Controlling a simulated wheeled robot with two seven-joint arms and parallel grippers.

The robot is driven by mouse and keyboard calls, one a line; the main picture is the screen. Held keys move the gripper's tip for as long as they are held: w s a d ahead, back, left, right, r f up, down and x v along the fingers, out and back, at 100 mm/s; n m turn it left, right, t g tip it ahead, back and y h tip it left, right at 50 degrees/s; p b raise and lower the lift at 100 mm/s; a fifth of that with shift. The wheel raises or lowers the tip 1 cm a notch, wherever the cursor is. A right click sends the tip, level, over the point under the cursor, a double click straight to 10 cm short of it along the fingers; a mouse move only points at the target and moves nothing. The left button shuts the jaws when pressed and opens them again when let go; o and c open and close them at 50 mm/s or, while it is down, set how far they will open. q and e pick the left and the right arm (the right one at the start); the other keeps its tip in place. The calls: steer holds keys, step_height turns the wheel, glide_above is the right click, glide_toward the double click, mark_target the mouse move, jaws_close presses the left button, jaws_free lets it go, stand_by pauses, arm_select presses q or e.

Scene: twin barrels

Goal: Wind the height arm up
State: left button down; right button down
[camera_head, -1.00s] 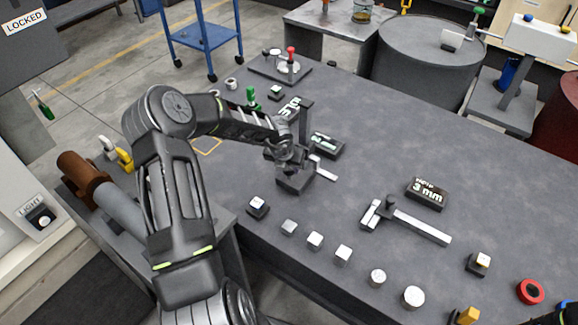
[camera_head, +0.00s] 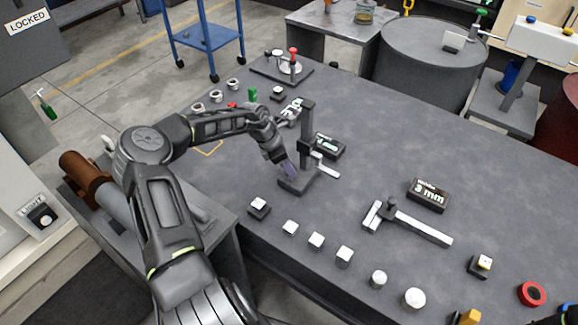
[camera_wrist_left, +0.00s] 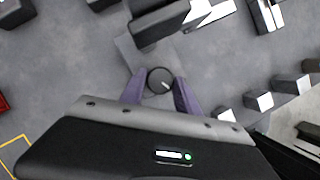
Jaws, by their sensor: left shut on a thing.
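The height gauge is a dark upright column (camera_head: 307,125) on a flat base (camera_head: 300,186), with a pale measuring arm (camera_head: 326,168) reaching out low to the right. A round dark knob (camera_wrist_left: 161,76) with a white mark sits on its base side in the left wrist view. My left gripper (camera_head: 289,169) is down at the gauge's front left. Its purple fingers (camera_wrist_left: 160,92) are on both sides of the knob and shut on it. The knob is hidden by the gripper in the head view. My right gripper is not seen.
A dark display box (camera_head: 328,146) stands right behind the gauge. A sliding caliper-like tool (camera_head: 408,222) and a "3 mm" sign (camera_head: 428,195) lie to the right. Small blocks (camera_head: 316,240) line the front edge. A lever stand (camera_head: 283,68) is at the back.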

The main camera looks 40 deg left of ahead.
arm_select(q)
steer(key=m+g, duration=0.1)
steer(key=m, duration=0.2)
steer(key=m+g+h, duration=0.1)
steer(key=m, duration=0.2)
steer(key=shift+w+a+b, duration=0.1)
steer(key=shift+w+b, duration=0.1)
steer(key=shift+b, duration=0.2)
steer(key=m, duration=0.2)
steer(key=m+g, duration=0.1)
steer(key=m, duration=0.1)
steer(key=shift+w+g+h, duration=0.1)
steer(key=shift+g+h, duration=0.2)
steer(key=shift+m+p, duration=0.4)
steer(key=shift+m, duration=0.3)
steer(key=shift+a+f, duration=0.1)
steer(key=c, duration=0.9)
jaws_free()
